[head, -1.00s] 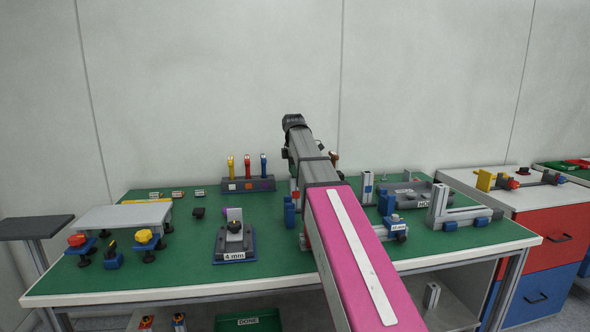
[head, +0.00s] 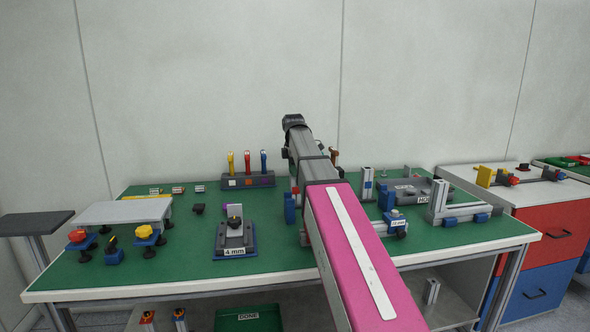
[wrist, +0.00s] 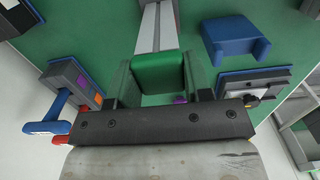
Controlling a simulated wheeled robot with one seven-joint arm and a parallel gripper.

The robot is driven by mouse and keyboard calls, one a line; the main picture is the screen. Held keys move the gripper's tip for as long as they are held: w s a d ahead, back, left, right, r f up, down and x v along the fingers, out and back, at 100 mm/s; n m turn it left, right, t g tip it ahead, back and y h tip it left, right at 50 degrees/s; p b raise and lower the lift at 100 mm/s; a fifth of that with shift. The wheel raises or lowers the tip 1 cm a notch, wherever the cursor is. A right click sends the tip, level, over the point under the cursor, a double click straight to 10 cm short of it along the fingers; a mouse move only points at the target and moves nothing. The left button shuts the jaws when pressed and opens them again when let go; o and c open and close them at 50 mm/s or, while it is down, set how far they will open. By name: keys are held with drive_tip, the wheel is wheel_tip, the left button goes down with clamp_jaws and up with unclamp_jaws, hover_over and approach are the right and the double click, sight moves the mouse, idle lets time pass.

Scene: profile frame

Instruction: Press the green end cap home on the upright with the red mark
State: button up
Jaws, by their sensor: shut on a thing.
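The green end cap (wrist: 160,72) is between the two dark fingers of my gripper (wrist: 161,82), which is shut on it. In the wrist view a grey slotted profile (wrist: 156,28) runs from the top edge to the cap's far side. I cannot tell whether the cap touches it or sits in its end. No red mark can be made out on that profile. In the head view my arm covers my gripper and the cap. Another grey upright (head: 367,184) stands just right of my arm.
A tool holder (head: 249,181) with red, yellow and blue handles stands behind, left of my arm. A 4 mm fixture (head: 235,246) lies front left on the green bench. A blue block (wrist: 236,40) is right of the cap in the wrist view. Profile frame pieces (head: 440,206) stand at right.

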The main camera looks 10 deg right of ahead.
drive_tip(key=o, duration=1)
drive_tip(key=shift+o, duration=0.2)
drive_tip(key=r, duration=0.9)
drive_tip(key=shift+a+r, duration=0.2)
drive_tip(key=shift+r, duration=0.7)
